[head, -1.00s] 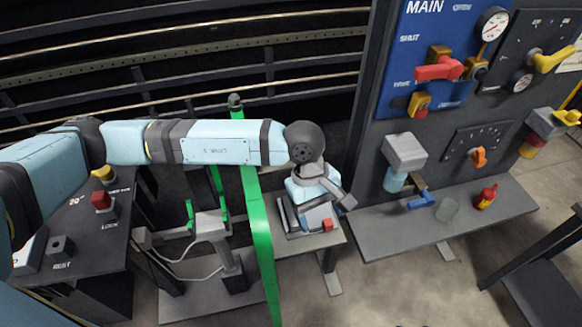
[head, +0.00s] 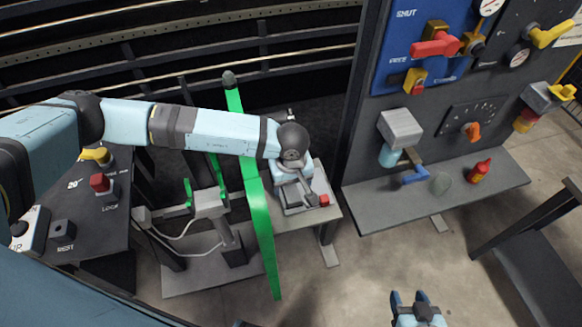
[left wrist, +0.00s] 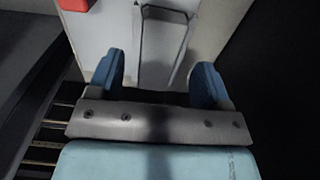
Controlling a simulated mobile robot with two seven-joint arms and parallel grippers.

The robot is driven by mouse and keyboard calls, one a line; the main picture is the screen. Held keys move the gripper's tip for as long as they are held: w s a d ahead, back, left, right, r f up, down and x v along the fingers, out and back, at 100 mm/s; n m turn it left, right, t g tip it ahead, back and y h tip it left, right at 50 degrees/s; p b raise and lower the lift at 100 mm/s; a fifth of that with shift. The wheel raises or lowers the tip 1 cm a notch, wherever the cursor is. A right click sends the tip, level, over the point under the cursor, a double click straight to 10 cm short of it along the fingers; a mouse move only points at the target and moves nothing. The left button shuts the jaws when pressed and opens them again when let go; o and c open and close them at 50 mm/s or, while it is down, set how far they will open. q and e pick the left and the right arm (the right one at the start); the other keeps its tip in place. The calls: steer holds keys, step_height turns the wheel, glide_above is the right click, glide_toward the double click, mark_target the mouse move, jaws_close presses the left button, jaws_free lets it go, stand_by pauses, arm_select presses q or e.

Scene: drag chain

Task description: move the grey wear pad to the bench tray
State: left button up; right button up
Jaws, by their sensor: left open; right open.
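A light grey tray (head: 293,211) lies on the small bench right of the green strip, partly hidden under my left wrist. A red block (head: 323,199) sits at its front right corner; it also shows at the top left of the left wrist view (left wrist: 74,4). My left gripper (left wrist: 156,75) is open over this tray. A flat grey piece (left wrist: 163,40) lies just beyond and between its fingertips, apart from them; I cannot tell for sure that it is the wear pad. My right gripper (head: 416,297) is open and empty at the bottom of the head view.
A green strip (head: 257,205) stands upright close left of the tray. A grey fixture with green clips (head: 208,203) is further left. A control desk (head: 98,230) is at far left. At right, a shelf (head: 385,212) holds a green cup and a red bottle below the valve panel.

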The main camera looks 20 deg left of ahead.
mark_target(295, 201)
arm_select(q)
steer(key=shift+f, duration=1.25)
steer(key=c, duration=1.1)
steer(key=shift+s+d, duration=0.5)
steer(key=shift+s, duration=0.2)
steer(key=shift+s+d, duration=0.45)
steer(key=shift+s, duration=0.25)
steer(key=shift+s+d, duration=0.2)
steer(key=shift+s, duration=0.1)
steer(key=shift+s+d, duration=0.6)
steer(key=shift+s, duration=0.35)
steer(key=shift+s+d, duration=0.65)
steer(key=shift+s, duration=0.25)
steer(key=shift+s+d, duration=0.6)
steer(key=shift+s, duration=0.35)
steer(key=shift+s+d, duration=0.2)
steer(key=shift+s, duration=0.05)
steer(key=shift+s+d+b, duration=0.15)
steer(key=shift+s+d, duration=0.55)
steer(key=shift+s, duration=0.3)
steer(key=shift+s+d+b, duration=0.15)
steer(key=shift+s+d, duration=0.5)
steer(key=shift+s, duration=0.35)
